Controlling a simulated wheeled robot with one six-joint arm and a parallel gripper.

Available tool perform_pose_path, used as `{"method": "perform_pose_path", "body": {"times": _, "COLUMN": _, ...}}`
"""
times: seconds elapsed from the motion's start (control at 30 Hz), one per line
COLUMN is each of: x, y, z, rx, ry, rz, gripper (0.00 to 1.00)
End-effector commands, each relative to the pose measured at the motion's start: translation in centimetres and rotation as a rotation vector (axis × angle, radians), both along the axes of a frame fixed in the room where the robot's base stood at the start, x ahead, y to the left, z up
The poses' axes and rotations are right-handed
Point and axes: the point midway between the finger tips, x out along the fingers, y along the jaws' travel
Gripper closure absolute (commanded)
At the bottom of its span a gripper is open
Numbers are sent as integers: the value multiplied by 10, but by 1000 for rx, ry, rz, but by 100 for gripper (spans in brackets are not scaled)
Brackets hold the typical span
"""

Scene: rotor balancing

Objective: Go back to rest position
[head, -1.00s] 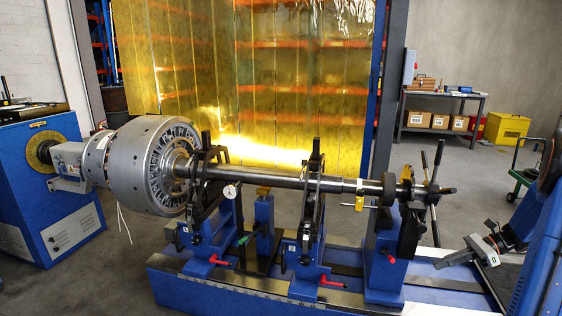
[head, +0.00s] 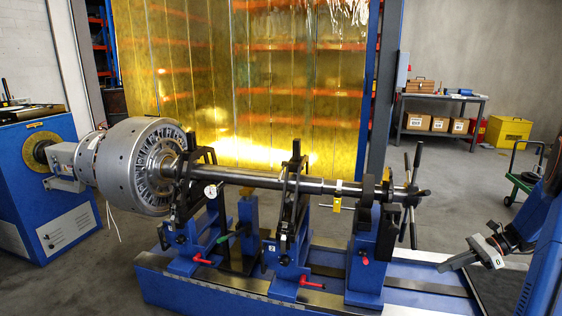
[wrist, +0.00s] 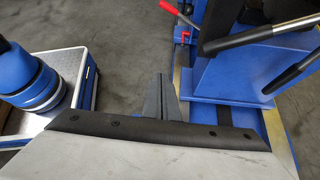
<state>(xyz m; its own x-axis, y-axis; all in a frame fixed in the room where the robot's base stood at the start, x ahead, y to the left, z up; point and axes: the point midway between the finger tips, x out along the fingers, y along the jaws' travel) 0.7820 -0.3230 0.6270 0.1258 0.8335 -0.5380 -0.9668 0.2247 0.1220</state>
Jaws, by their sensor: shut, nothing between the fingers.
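My gripper (head: 443,267) hangs at the lower right of the head view, pointing left and down, to the right of the balancing machine's end pedestal. In the wrist view its dark grey fingers (wrist: 161,80) are together with nothing between them. The silver rotor (head: 140,168) lies with its long shaft (head: 260,180) level across the machine's blue supports. The gripper is apart from the rotor and shaft. The wrist view shows a blue support (wrist: 240,75) to the right of the fingers.
The blue machine bed (head: 210,290) runs along the front. A blue drive cabinet (head: 60,190) stands at the left. A yellow strip curtain (head: 250,80) hangs behind. A grey bench (head: 440,100) with boxes and a green cart (head: 525,183) are at the back right. Floor between is open.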

Motion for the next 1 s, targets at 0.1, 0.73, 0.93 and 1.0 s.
{"method": "perform_pose_path", "body": {"times": 0.1, "x": -3, "y": 11, "z": 8, "rx": -28, "ry": -16, "rz": 29, "gripper": 100}}
{"method": "perform_pose_path", "body": {"times": 0.73, "x": -57, "y": 121, "z": 76, "rx": -340, "ry": -235, "rz": 395, "gripper": 100}}
{"method": "perform_pose_path", "body": {"times": 0.93, "x": -89, "y": 158, "z": 97, "rx": -466, "ry": -340, "rz": 557, "gripper": 100}}
{"method": "perform_pose_path", "body": {"times": 1.0, "x": -101, "y": 170, "z": 103, "rx": -509, "ry": -378, "rz": 614, "gripper": 100}}
